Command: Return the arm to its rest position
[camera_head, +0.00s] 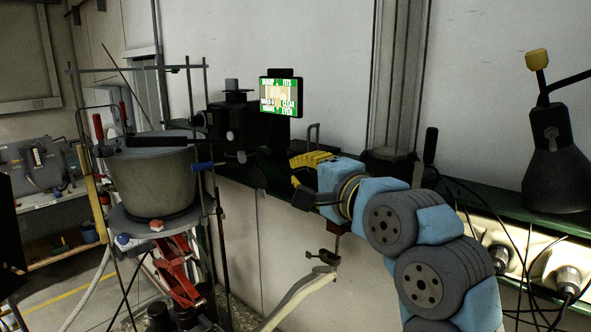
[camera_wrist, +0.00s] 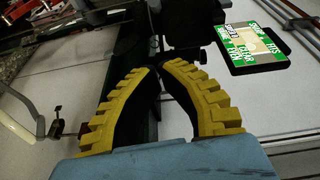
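My gripper (camera_head: 300,170) has yellow ribbed fingers and sits near the centre of the head view, on the end of my blue and grey arm. It reaches left over the dark green ledge, to the right of the black device (camera_head: 238,125). In the wrist view, the two fingers of my gripper (camera_wrist: 158,68) curve in and their tips come together. I see nothing held between them. The black device (camera_wrist: 190,22) shows beyond the fingertips.
A small screen with green panels (camera_head: 281,97) stands behind my gripper. A large grey tank (camera_head: 153,182) on a stand with rods is at the left. A black lamp (camera_head: 556,165) and cables are at the right. A tap with a pale hose (camera_head: 300,290) hangs below.

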